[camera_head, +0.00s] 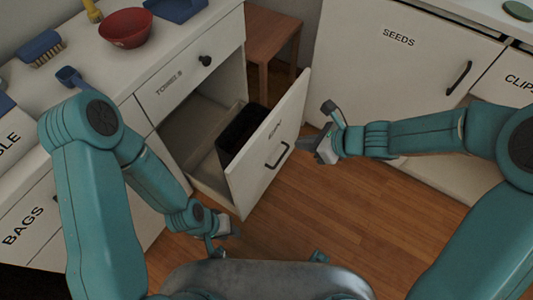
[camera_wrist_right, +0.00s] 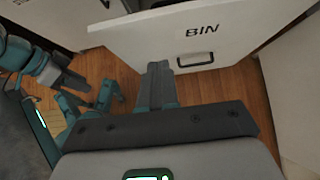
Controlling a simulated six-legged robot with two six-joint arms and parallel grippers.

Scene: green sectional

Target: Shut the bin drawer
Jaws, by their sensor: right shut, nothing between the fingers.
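The same front, marked BIN, shows in the right wrist view (camera_wrist_right: 222,42). My right gripper (camera_head: 313,147) is shut and empty just right of the drawer front, near the handle; contact cannot be told. In the wrist view its fingers (camera_wrist_right: 160,78) point at the front. My left gripper (camera_head: 226,236) is low, in front of the cabinet, its jaws unclear.
A red bowl (camera_head: 126,28), a brush (camera_head: 40,48) and a blue scoop (camera_head: 70,76) lie on the countertop. A wooden stool (camera_head: 270,38) stands behind the drawer. A white SEEDS cabinet (camera_head: 385,70) stands at the right. Wooden floor (camera_head: 330,205) lies clear in front of the drawer.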

